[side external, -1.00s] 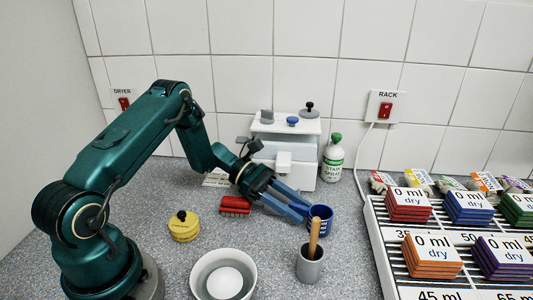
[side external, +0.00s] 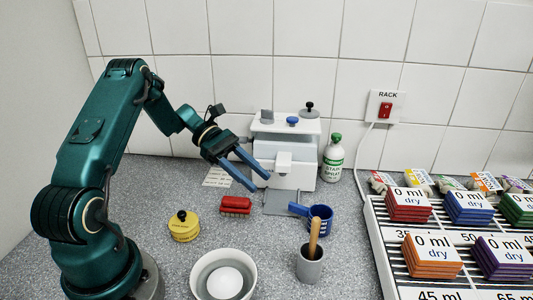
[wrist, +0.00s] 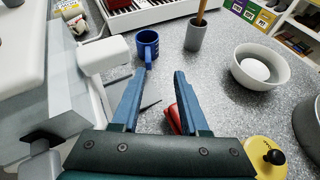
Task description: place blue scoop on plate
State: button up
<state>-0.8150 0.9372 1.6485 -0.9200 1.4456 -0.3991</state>
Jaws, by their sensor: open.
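The blue scoop (side external: 321,220), a cup with a side handle, stands upright on the counter with its handle toward the left. It also shows in the wrist view (wrist: 147,47). A flat grey plate (side external: 281,205) lies in front of the white machine. The scoop's cup is right of it; I cannot tell whether the handle overlaps its edge. My gripper (side external: 262,183) is open and empty, raised above and left of the scoop. In the wrist view its fingers (wrist: 155,80) point toward the scoop, with clear space between. They partly hide the plate.
The white machine (side external: 285,150) stands close behind my gripper. A red brush (side external: 235,205), a yellow lidded pot (side external: 184,227), a white bowl (side external: 223,260) and a grey cup with a wooden stick (side external: 310,266) surround the area. A rack (side external: 375,222) stands at right.

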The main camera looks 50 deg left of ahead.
jog(key=s+d+r+m+y, duration=0.4)
jog(key=s+m+y, duration=0.2)
jog(key=m, duration=0.4)
jog(key=s+d+r+m+t+y, duration=0.1)
jog(key=s+d+r+m+y, duration=0.4)
jog(key=s+m, duration=0.4)
jog(key=shift+m+y, duration=0.5)
jog(key=shift+y, duration=0.1)
jog(key=shift+o, duration=0.5)
jog(key=shift+s+r+m+t, duration=0.1)
jog(key=shift+s+m+t, duration=0.2)
jog(key=shift+t, duration=0.1)
